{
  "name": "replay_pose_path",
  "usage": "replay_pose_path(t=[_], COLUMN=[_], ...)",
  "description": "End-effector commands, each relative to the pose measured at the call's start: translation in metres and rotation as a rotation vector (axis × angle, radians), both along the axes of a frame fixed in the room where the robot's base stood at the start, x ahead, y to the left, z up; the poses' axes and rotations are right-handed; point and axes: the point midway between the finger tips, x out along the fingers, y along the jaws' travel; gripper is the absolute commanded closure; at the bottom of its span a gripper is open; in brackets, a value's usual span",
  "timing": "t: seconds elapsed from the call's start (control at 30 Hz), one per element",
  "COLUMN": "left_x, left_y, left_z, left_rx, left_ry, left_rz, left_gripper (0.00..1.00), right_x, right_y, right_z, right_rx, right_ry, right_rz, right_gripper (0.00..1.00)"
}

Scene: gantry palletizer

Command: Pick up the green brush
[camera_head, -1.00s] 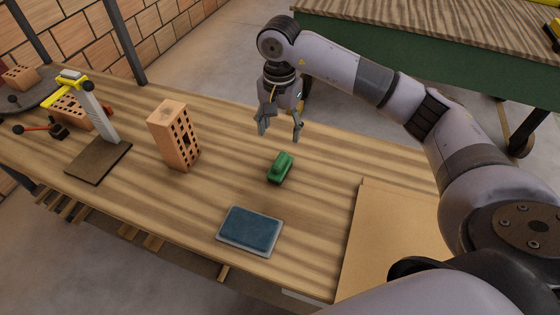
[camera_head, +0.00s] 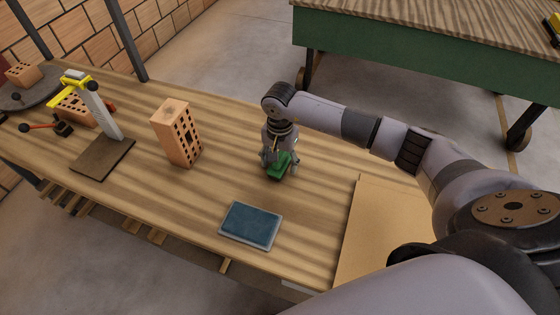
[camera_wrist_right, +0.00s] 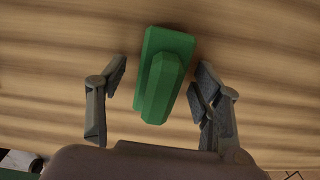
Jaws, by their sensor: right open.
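The green brush (camera_head: 279,168) lies on the wooden table, right of the upright brick. My right gripper (camera_head: 279,162) is lowered at it, partly covering it in the head view. In the right wrist view the green brush (camera_wrist_right: 164,78) lies between the two open fingers of my right gripper (camera_wrist_right: 160,88). A gap shows on the left side; the right finger is close to the brush, and I cannot tell whether it touches. My left gripper is not in view.
An upright perforated brick (camera_head: 178,133) stands to the left. A blue-grey pad (camera_head: 249,226) lies in front of the brush. A cardboard-coloured board (camera_head: 378,225) lies at right. A clamp stand (camera_head: 97,112) is at far left.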

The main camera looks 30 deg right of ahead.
Motion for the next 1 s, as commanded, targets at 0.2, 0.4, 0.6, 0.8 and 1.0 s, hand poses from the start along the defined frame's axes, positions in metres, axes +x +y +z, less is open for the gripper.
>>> replay_pose_path(t=[0.2, 0.4, 0.6, 0.8, 1.0], left_x=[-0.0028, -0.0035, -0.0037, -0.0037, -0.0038], left_y=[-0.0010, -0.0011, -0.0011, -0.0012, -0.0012], left_z=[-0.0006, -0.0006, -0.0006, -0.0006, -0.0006], left_rx=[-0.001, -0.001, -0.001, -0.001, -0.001], left_ry=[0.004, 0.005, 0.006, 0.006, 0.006], left_rz=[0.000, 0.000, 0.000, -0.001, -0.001], left_gripper=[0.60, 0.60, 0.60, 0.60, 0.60], right_x=[0.0004, 0.0004, 0.0005, 0.0005, 0.0005], right_y=[-0.0001, -0.0002, -0.0003, -0.0003, -0.0004], right_z=[-0.0007, -0.0005, -0.0004, -0.0003, -0.0002], right_rx=[0.000, 0.000, 0.000, 0.000, 0.000], right_ry=[-0.001, -0.001, -0.001, -0.001, -0.001], right_rz=[0.000, 0.000, 0.000, 0.000, 0.000], right_gripper=[0.40, 0.53, 0.67, 0.80, 0.93])
